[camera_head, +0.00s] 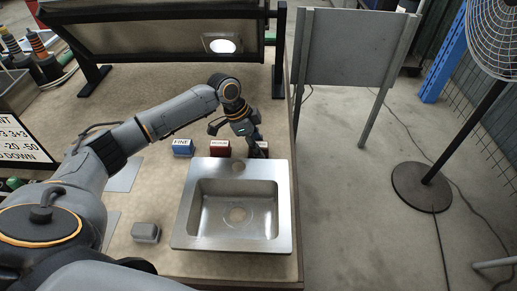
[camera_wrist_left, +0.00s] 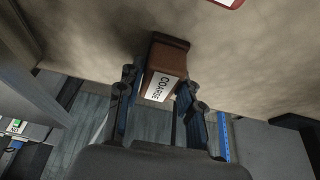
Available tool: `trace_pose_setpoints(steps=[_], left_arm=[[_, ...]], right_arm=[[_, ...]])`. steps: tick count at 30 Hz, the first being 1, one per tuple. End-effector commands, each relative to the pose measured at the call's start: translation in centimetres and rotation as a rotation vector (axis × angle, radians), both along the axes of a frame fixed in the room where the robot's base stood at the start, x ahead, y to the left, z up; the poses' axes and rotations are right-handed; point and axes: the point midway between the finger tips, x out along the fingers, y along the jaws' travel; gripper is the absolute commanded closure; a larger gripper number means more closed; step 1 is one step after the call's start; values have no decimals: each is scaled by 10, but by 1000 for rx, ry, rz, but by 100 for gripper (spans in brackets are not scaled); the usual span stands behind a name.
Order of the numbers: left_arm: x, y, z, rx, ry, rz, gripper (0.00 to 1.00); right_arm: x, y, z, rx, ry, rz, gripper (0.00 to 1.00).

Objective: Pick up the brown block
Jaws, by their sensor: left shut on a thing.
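The brown block (camera_wrist_left: 170,55) with a white "COARSE" label sits between the two fingers of my left gripper (camera_wrist_left: 157,100) in the left wrist view. The gripper is shut on it. In the head view my left gripper (camera_head: 256,144) reaches down behind the sink's far right corner. The brown block (camera_head: 262,153) shows only in part there, hidden by the fingers and beside the sink rim. I cannot tell whether it touches the table. My right gripper is not in view.
A dark red block (camera_head: 219,148) and a blue block labelled "FINE" (camera_head: 183,147) stand left of the gripper. The steel sink (camera_head: 187,228) lies just in front. A grey block (camera_head: 146,232) is left of it. The table's right edge (camera_head: 293,130) is close.

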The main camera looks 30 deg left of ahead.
Motion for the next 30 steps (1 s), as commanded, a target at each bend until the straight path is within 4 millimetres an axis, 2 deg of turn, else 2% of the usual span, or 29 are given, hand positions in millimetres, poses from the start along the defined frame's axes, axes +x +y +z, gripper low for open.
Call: trace_pose_setpoints(steps=[8,11,15,23,27,30], left_arm=[[0,0,5,0,-1,0,97],[0,0,14,-1,-3,-1,97],[-1,3,36,2,-4,1,97],[-42,34,94,4,-2,1,97],[-73,57,106,7,2,3,97],[-89,69,116,5,2,4,97]], right_arm=[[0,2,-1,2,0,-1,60],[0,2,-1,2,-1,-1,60],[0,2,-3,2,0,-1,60],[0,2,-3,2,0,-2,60],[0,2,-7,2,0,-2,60],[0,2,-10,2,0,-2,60]])
